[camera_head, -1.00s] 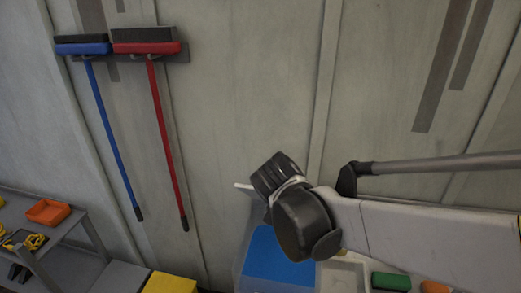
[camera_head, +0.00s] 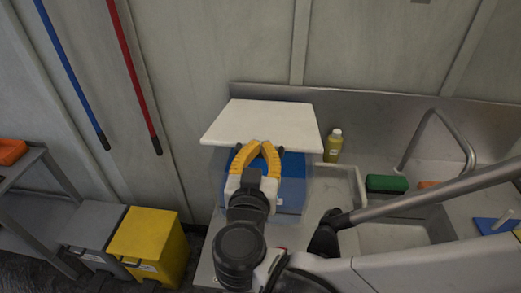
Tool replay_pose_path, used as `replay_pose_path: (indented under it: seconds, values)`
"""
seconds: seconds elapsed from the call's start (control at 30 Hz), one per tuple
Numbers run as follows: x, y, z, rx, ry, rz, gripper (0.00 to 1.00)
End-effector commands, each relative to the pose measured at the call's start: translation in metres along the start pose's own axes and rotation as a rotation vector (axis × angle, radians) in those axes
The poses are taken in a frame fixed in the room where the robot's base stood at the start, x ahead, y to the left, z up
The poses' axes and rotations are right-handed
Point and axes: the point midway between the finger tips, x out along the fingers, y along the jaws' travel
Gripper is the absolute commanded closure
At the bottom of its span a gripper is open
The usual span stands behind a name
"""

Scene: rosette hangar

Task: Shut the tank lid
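The tank (camera_head: 292,190) is a blue-looking box on the counter, with its blue inside or front showing below the lid. The white flat tank lid (camera_head: 262,122) stands raised at its back, and blue shows beneath its near edge. My gripper (camera_head: 258,146) has yellow-orange fingers that curve inward, with their tips together and nothing seen between them. It is over the tank, at the near edge of the lid; I cannot tell if it touches. My gripper and wrist hide part of the tank.
A yellow-green bottle (camera_head: 333,146) stands right of the lid. A sink (camera_head: 400,234), a faucet (camera_head: 436,122) and a green sponge (camera_head: 387,184) are farther right. A yellow bin (camera_head: 150,240) and a grey bin (camera_head: 92,232) stand at left. Broom handles hang on the wall.

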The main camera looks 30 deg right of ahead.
Motion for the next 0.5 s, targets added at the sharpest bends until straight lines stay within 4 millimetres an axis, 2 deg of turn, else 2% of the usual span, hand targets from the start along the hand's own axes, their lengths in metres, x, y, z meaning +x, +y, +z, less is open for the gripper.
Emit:
replay_pose_path:
  seconds: [0.03, 0.1, 0.3, 0.5]
  values:
    - [-0.001, -0.001, 0.025, 0.000, 0.024, -0.002, 1.00]
    - [-0.003, -0.001, 0.038, 0.000, 0.057, -0.002, 1.00]
    - [-0.008, -0.001, 0.067, 0.002, 0.114, -0.002, 1.00]
    - [-0.010, -0.001, 0.087, 0.002, 0.121, -0.001, 1.00]
